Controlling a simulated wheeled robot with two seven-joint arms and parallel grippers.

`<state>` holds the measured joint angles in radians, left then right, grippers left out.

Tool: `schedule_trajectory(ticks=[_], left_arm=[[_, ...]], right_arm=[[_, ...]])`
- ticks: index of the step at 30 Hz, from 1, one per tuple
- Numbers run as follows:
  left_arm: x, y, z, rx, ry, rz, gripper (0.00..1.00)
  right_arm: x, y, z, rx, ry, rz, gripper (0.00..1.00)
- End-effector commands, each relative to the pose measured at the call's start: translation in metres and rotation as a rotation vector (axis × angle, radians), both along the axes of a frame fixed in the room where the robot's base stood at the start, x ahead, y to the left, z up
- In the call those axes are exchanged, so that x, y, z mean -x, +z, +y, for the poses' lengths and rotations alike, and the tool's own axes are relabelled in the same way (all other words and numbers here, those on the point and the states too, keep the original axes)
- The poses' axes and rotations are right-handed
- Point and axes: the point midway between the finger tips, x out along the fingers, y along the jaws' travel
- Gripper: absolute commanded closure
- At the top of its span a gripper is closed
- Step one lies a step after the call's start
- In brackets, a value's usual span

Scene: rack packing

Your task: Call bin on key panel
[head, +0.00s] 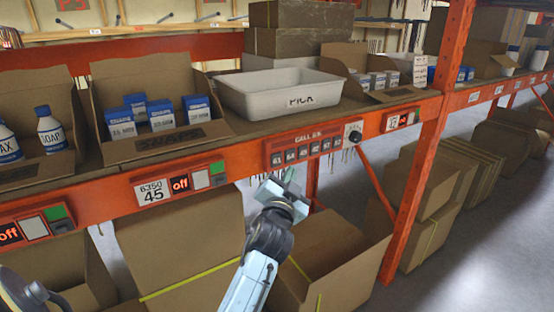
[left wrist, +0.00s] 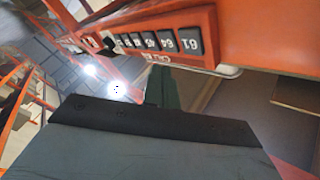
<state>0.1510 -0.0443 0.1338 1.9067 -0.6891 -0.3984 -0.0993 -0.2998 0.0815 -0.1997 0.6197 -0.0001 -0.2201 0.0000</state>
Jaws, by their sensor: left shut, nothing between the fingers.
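The key panel (head: 312,147) is a red strip headed "CALL BIN" on the orange shelf beam. It has a row of several dark numbered keys and a round dark-and-white knob (head: 353,132) at its right end. In the left wrist view the panel (left wrist: 150,30) appears turned over, with keys such as 61 and 64 readable. My left gripper (head: 288,184) is shut and empty, just below the panel's left part in the head view. Its greenish fingers (left wrist: 163,88) show below the panel in the left wrist view; contact with a key cannot be made out.
A white bin marked PICK (head: 283,98) stands on the shelf above the panel. Open cartons of blue-white boxes (head: 160,115) and bottles (head: 50,130) stand to its left. An orange upright (head: 428,150) rises at right. Large cardboard boxes (head: 335,255) fill the space below.

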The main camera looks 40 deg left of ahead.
Motion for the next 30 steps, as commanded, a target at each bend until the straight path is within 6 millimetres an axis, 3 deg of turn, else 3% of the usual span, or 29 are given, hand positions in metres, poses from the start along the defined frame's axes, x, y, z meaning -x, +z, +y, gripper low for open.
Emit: schedule_trajectory(ticks=[10,30], left_arm=[[-0.012,0.001,0.030,0.001,0.001,-0.001,1.00],[-0.013,0.000,0.032,0.002,0.001,-0.001,1.00]], right_arm=[[0.000,0.004,0.000,0.000,0.000,0.000,0.34],[0.000,0.005,0.001,-0.001,0.000,0.000,0.34]])
